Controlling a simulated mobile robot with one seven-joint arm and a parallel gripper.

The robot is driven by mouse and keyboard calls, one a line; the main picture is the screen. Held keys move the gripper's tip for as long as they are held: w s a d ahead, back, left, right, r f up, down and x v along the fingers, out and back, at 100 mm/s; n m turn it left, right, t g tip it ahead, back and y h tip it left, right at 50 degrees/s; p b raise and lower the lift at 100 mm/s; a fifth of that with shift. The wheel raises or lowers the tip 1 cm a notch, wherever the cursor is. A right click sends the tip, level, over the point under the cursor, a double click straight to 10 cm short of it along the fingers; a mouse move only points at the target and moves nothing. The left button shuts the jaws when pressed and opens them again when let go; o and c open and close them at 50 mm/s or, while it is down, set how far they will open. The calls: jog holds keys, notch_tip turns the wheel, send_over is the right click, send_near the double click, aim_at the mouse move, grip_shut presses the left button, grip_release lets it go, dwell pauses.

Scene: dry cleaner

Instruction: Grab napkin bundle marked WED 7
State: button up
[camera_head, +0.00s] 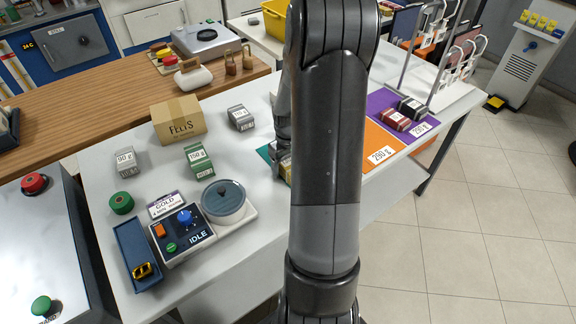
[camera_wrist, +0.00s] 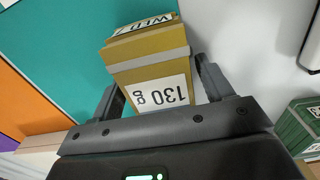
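A mustard-yellow napkin bundle (camera_wrist: 150,65) lies in the wrist view at the edge of a teal mat (camera_wrist: 60,45). It has a grey band, a "130 g" tag and a top label that reads upside down as "WED" with a partly cut-off mark. My gripper (camera_wrist: 158,88) is open, its two fingers on either side of the bundle's near end, with narrow gaps beside it. In the head view, my arm hides most of the bundle, and my gripper (camera_head: 282,160) is low over the table beside the teal mat.
Grey bundles (camera_head: 240,117) and a green bundle (camera_head: 200,160) stand to the left, near a FELTS box (camera_head: 178,118). Red and black bundles (camera_head: 396,120) lie on a purple mat, right. An orange mat (camera_head: 382,142) adjoins. A control box (camera_head: 184,232) stands at front left.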

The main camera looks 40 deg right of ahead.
jog(key=c, duration=0.9)
